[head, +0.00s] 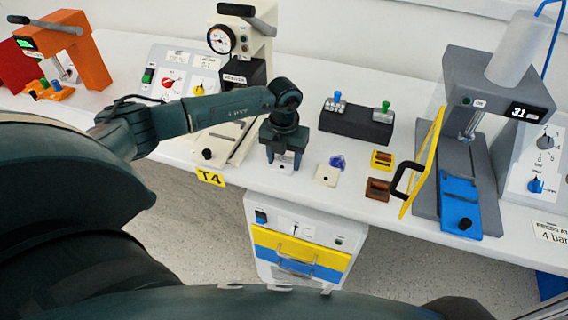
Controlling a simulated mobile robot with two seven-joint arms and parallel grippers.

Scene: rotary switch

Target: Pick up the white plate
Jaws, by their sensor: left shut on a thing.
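My left gripper (284,165) points down over the table's front part, left of the small parts. It is shut on a small white piece (285,158), which looks like the white plate and is partly hidden by the fingers. Whether it touches the table top is hard to tell. A cream square plate (327,175) with a dark dot lies flat on the table, just right of the gripper and apart from it. My right gripper is not in view.
A blue part (337,162), a yellow part (382,160) and a brown part (377,189) lie to the right. Behind stands a black block (356,122) with knobs. A grey press (490,110) with a yellow guard (421,165) stands right; a gauge press (240,45) stands behind left.

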